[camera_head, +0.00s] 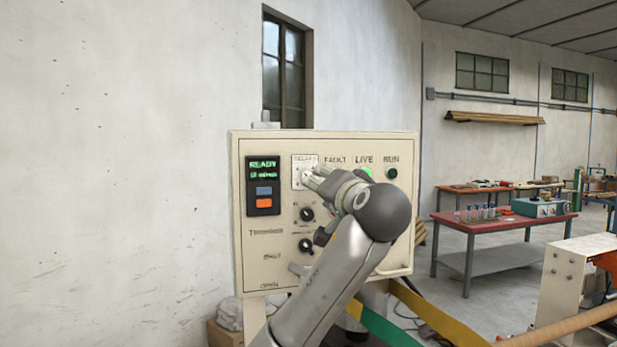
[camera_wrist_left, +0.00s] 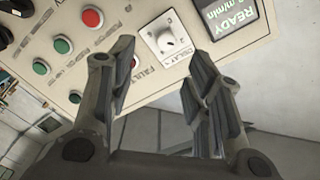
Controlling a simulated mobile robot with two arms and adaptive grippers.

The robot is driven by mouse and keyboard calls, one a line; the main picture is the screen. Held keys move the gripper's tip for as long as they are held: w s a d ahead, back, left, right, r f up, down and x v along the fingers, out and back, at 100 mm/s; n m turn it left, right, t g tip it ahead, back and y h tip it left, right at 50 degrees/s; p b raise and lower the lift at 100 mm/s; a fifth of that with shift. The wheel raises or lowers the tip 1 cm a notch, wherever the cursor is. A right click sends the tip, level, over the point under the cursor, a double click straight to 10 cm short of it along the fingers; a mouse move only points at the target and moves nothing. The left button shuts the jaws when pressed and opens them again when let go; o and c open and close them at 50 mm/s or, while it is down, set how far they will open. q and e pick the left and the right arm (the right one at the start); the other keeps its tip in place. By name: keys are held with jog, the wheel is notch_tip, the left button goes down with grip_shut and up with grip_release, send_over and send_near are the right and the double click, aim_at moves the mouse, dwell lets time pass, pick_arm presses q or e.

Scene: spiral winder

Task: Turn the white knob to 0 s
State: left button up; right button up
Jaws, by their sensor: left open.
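The white knob (camera_wrist_left: 168,43) sits on a square white plate with dial marks on the cream control panel (camera_head: 405,260). In the head view the plate (camera_head: 300,161) shows at the panel's upper middle, with its lower right part hidden by my left gripper (camera_head: 311,178). In the left wrist view my left gripper (camera_wrist_left: 162,55) is open, with one finger on each side below the knob. The knob lies beyond the fingertips, between their lines, and nothing is held. The marks are too small to read. My right gripper is not in view.
A green READY display (camera_head: 263,170) with blue and orange buttons is left of the plate. Black knobs (camera_head: 307,214) lie below it. A red button (camera_wrist_left: 92,18) and green buttons show in the wrist view. A red-topped table (camera_head: 480,223) stands back right.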

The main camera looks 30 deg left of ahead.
pick_arm(q)
jog(key=p+x, duration=0.6)
jog(key=x, duration=0.5)
jog(key=shift+r, duration=0.55)
jog(key=shift+s, duration=0.2)
jog(key=shift+c, duration=0.2)
jog(key=c, duration=1)
